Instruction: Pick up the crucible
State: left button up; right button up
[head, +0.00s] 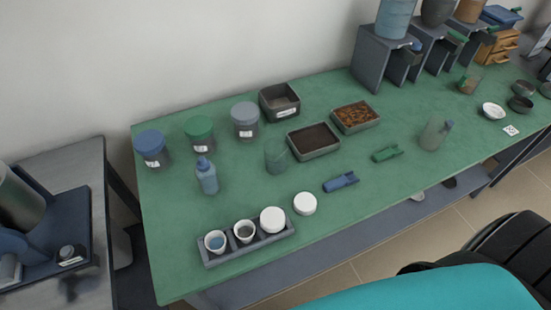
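A grey rack (264,249) stands at the front left of the green table. It holds small white crucibles in a row. The leftmost crucible (207,243) is open with something blue inside. The crucible beside it (236,233) is open with dark grey contents. The one at the right end is topped by a round white lid (272,217). Another round white piece (305,203) lies on the table just right of the rack; I cannot tell whether it is only a lid. Neither of my grippers is in view.
Lidded jars (151,146), a blue bottle (207,179) and a clear beaker (276,156) stand behind the rack. Filled trays (314,153) and blue and green scoops (341,183) lie further right. A teal surface (430,291) and black chair-like part (507,243) fill the lower right.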

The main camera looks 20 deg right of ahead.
aim_at(215, 241)
jog(key=k+j+z, duration=0.15)
jog(key=j+z, duration=0.25)
jog(key=k+j+z, duration=0.2)
jog(key=z, duration=0.15)
jog(key=k+j+z, duration=0.25)
jog(key=z, duration=0.15)
